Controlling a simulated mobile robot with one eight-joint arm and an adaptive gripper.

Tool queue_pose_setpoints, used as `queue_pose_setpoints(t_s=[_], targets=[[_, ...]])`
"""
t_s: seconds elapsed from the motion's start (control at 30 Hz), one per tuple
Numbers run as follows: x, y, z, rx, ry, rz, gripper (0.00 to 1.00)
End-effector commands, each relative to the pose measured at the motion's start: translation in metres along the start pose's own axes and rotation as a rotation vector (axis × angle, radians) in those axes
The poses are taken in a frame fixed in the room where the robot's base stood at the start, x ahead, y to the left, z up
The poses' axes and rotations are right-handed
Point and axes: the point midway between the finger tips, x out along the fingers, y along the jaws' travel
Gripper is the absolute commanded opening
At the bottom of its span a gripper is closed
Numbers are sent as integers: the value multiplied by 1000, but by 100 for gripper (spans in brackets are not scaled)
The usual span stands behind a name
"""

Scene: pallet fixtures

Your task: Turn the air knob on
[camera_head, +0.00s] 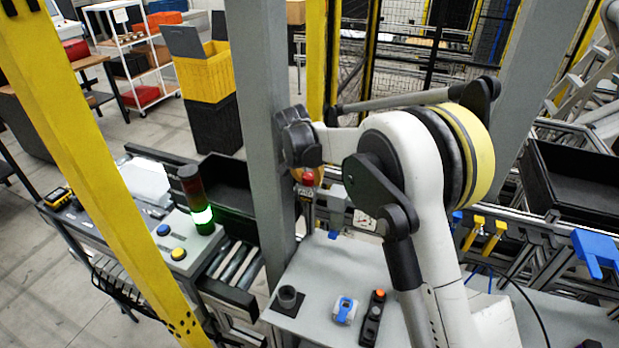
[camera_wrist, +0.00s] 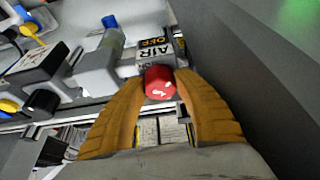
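The red air knob (camera_wrist: 159,83) is in the middle of the wrist view, with white marks on its face. A label block reading AIR and OFF (camera_wrist: 154,45) is just above it. The two orange fingers of my gripper (camera_wrist: 160,80) flank the knob, and their tips appear to touch its left and right sides. In the head view, the red knob (camera_head: 308,181) shows small beside the grey post, below my dark wrist. The fingers are mostly hidden there.
A grey post (camera_head: 262,120) stands close beside my wrist, and a grey wall fills the wrist view's right side. White fittings with a blue cap (camera_wrist: 110,22) and a black knob (camera_wrist: 42,103) lie left of the air knob. A pressure gauge (camera_head: 363,219) is nearby.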

Motion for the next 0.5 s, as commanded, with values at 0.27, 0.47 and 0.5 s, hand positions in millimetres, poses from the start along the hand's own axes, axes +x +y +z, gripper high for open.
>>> queue_pose_setpoints(t_s=[0.27,0.47,0.5], targets=[[0,0,0,-1,1,-1,5],[1,1,0,-29,1,-12,5],[1,1,0,-42,1,-17,5]])
